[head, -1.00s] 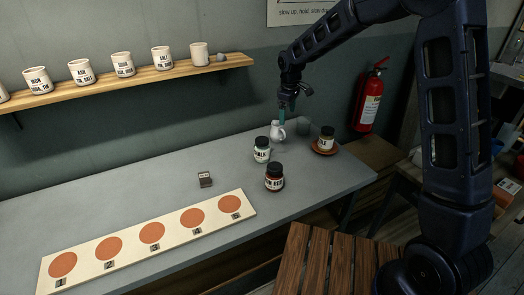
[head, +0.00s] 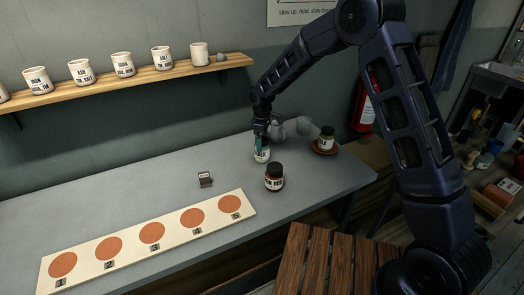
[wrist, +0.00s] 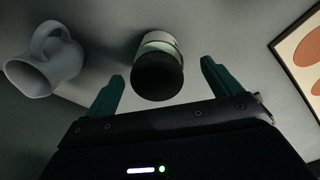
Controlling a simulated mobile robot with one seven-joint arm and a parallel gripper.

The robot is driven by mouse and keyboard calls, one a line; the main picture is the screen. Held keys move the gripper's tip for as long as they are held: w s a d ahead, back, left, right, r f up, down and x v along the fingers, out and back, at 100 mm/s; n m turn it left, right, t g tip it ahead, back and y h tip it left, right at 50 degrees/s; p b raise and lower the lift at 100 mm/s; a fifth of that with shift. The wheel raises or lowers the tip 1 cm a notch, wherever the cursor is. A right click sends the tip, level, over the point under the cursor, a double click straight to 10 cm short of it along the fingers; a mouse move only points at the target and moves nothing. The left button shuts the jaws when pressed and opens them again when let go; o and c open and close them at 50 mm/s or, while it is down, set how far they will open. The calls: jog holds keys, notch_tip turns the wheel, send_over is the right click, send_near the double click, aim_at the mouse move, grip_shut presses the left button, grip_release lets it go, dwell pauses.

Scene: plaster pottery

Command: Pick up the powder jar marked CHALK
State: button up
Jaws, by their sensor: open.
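The pale jar with a dark lid (head: 262,156) stands upright on the grey table. Its label is only partly readable and seems to end like CHALK; my gripper hides its upper part. My gripper (head: 261,141) is right at the jar's top, pointing down, open. In the wrist view the jar's dark lid (wrist: 158,76) lies between the two teal fingers of my gripper (wrist: 162,72), with a gap on each side. A dark red jar with a black lid (head: 274,178) stands just in front and right. Another lidded jar (head: 326,139) stands on a brown saucer (head: 316,149).
A white pitcher (wrist: 48,62) stands close to the jar. A small dark block (head: 205,179) lies to the left. A board with numbered orange discs (head: 213,229) lies at the front. A shelf (head: 140,77) with cups runs along the wall.

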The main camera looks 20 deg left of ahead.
jog(key=shift+w+f, duration=0.2)
jog(key=shift+f, duration=2.4)
jog(key=c, duration=1.4)
jog(key=shift+o, duration=0.2)
jog(key=shift+r, duration=0.2)
